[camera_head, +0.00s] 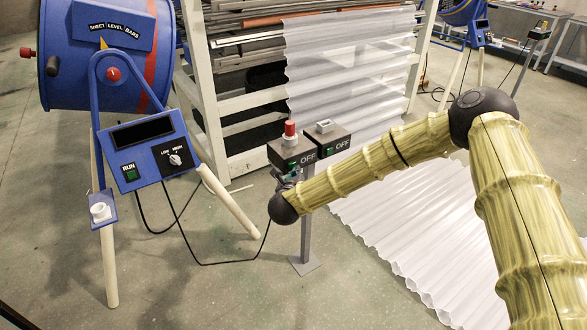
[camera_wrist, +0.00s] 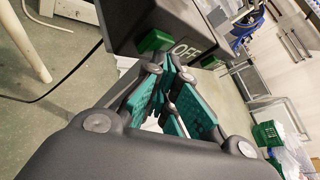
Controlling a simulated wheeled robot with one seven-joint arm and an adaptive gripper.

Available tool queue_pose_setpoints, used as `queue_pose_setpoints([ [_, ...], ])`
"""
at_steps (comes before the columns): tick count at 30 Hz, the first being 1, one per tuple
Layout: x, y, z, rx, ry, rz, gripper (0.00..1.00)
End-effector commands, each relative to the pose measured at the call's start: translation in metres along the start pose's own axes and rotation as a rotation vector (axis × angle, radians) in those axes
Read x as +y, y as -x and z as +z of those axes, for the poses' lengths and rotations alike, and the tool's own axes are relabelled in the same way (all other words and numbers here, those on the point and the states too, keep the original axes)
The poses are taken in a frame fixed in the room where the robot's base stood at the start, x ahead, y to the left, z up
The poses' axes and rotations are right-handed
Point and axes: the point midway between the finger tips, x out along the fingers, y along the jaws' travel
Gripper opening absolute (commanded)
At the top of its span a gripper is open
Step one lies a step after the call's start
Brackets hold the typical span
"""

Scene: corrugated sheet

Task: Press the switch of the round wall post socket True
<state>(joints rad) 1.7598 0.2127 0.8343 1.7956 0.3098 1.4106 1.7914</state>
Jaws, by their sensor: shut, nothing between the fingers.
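Two dark boxes stand side by side on a grey post (camera_head: 306,215). The left box (camera_head: 283,155) has a red round-topped piece (camera_head: 290,133) on it, a green switch (camera_head: 293,165) and the word OFF. The right box (camera_head: 338,138) has a squarish white socket (camera_head: 325,126), a green switch (camera_head: 331,150) and OFF. My gripper (camera_head: 289,178) is shut and empty, just below and in front of the left box. In the wrist view my gripper (camera_wrist: 172,92) is below a green switch (camera_wrist: 154,42) beside OFF. I cannot tell whether it touches the box.
A blue drum machine (camera_head: 105,50) with a control panel (camera_head: 147,148) stands on white legs at the left. A black cable hangs between it and the post. A rack (camera_head: 215,130) and corrugated sheets (camera_head: 345,75) are behind. Another sheet (camera_head: 430,245) lies on the floor at right.

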Motion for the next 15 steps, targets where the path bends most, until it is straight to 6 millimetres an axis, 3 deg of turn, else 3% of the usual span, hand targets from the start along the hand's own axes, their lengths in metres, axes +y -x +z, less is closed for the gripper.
queue_pose_setpoints([
  [15, -0.005, 0.0066, -0.005, 0.001, 0.0, 0.0, 0.0],
])
